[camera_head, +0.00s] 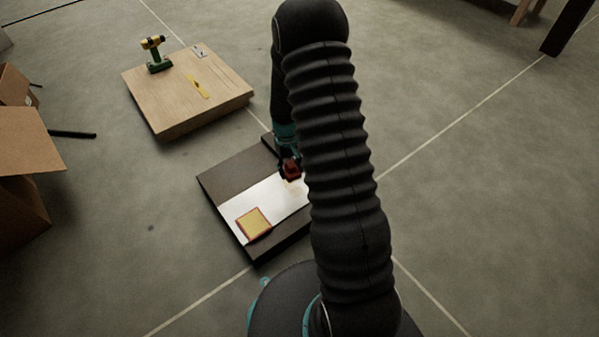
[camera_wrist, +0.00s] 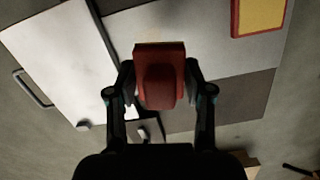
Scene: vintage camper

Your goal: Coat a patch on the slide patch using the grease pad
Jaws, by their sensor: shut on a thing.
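My gripper (camera_wrist: 158,78) is shut on a red block, the grease pad (camera_wrist: 160,52), with one finger on each side. In the head view, the red pad (camera_head: 291,170) is over the pale metal strip (camera_head: 277,199) of a dark board. The strip appears to be the slide surface. A faint yellowish mark shows on the strip close to the pad. I cannot tell whether the pad touches the strip. A yellow square with a red rim (camera_head: 253,223) lies at the strip's near-left end; it also shows at the upper right in the wrist view (camera_wrist: 260,14). My arm hides the board's right side.
A wooden board (camera_head: 180,95) with a green and yellow drill (camera_head: 156,55) and a yellow tool (camera_head: 198,87) lies behind. Cardboard boxes (camera_head: 25,160) stand at the left. A white panel with a handle (camera_wrist: 30,90) is left in the wrist view. Floor between is open.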

